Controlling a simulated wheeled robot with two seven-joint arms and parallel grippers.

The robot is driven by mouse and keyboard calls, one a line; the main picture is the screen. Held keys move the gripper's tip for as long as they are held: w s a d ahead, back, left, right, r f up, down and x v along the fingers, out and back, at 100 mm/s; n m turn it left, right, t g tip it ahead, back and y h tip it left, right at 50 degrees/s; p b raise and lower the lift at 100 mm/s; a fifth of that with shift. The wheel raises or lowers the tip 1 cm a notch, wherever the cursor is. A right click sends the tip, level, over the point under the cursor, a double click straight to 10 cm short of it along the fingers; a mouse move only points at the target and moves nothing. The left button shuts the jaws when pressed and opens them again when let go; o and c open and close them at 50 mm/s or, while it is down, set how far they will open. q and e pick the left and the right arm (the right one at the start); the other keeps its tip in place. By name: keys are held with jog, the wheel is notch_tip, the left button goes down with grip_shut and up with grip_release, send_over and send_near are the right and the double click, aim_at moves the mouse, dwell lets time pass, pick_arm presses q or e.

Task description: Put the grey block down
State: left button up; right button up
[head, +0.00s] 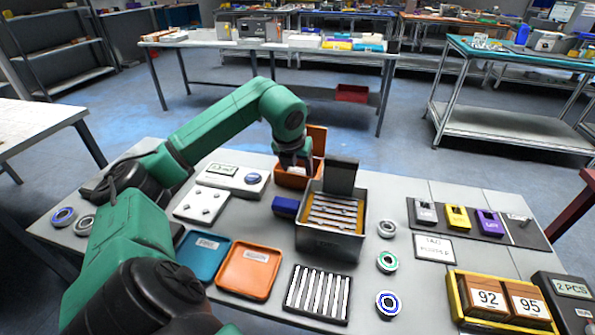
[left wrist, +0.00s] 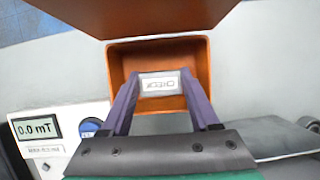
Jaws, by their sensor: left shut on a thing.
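My left gripper (head: 292,160) reaches down into the orange box (head: 298,179), whose lid stands open at the back. In the left wrist view, its two purple-looking fingers (left wrist: 160,82) are inside the rim of the orange box (left wrist: 203,75). They are shut on the grey block (left wrist: 159,84), of which little shows beyond a pale face with a printed label between the fingertips. In the head view the block is hidden by the gripper and box. I cannot tell whether it touches the box floor. My right gripper is not in view.
A metal bin (head: 330,240) with an upright dark panel stands right of the box, a blue block (head: 286,207) in front. A meter panel (head: 232,178) is on the left. Blue (head: 201,255) and orange (head: 249,270) trays lie nearer. A dark mat (head: 480,222) holds coloured pieces.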

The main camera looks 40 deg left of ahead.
pick_arm(q)
jog(key=shift+w+a, duration=0.1)
jog(key=shift+f, duration=0.15)
jog(key=o, duration=1.2)
jog(key=shift+c, duration=0.2)
jog(key=p+v, duration=0.1)
jog(key=v, duration=1.1)
jog(key=shift+p, duration=0.35)
